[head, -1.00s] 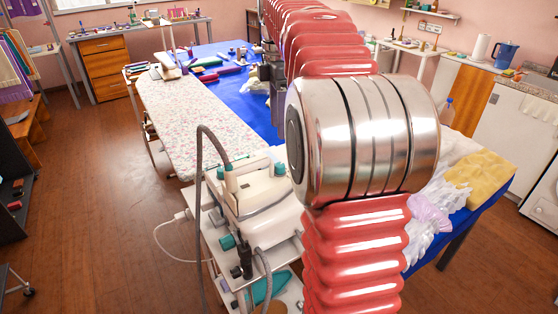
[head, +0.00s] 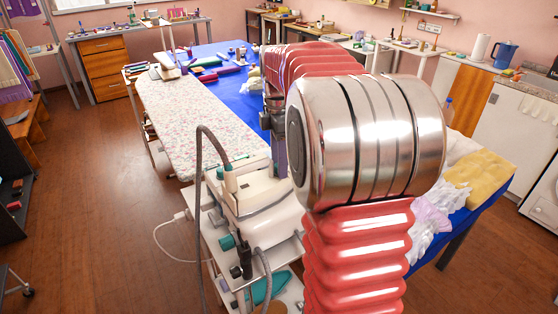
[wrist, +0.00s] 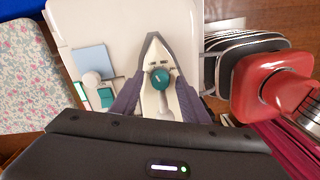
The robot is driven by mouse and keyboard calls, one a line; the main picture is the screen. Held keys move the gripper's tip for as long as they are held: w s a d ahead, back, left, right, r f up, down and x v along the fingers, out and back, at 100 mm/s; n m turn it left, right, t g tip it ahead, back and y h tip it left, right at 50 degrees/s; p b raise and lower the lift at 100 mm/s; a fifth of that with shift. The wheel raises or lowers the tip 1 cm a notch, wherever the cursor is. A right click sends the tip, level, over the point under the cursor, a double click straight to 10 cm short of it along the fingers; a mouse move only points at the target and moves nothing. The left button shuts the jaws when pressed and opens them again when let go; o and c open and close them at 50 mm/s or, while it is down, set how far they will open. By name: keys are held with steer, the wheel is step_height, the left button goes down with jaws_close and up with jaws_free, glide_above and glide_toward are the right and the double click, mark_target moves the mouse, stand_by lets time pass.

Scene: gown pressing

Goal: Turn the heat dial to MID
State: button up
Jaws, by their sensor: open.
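A white ironing unit (head: 262,216) with teal knobs stands on a trolley in front of the ironing board. In the wrist view a pale iron-shaped part with a dark grey border (wrist: 152,48) points up the picture. A round teal dial (wrist: 160,79) with a small light mark sits on it. I cannot read any heat markings. My gripper (wrist: 158,92) is open, its dark purple-grey fingers on either side of the dial; I cannot tell whether they touch it. In the head view my arm hides part of the gripper, which hangs behind the unit.
A floral ironing board (head: 190,115) lies behind and left of the unit. A grey hose (head: 201,200) arches up at the unit's left. A blue-covered table (head: 232,98) holds cloths and small items. Wooden floor (head: 95,200) is clear at left.

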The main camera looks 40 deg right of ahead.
steer(key=shift+c, duration=0.6)
jaws_close()
steer(key=shift+m, duration=1.5)
steer(key=shift+o, duration=0.6)
jaws_free()
steer(key=shift+r, duration=0.1)
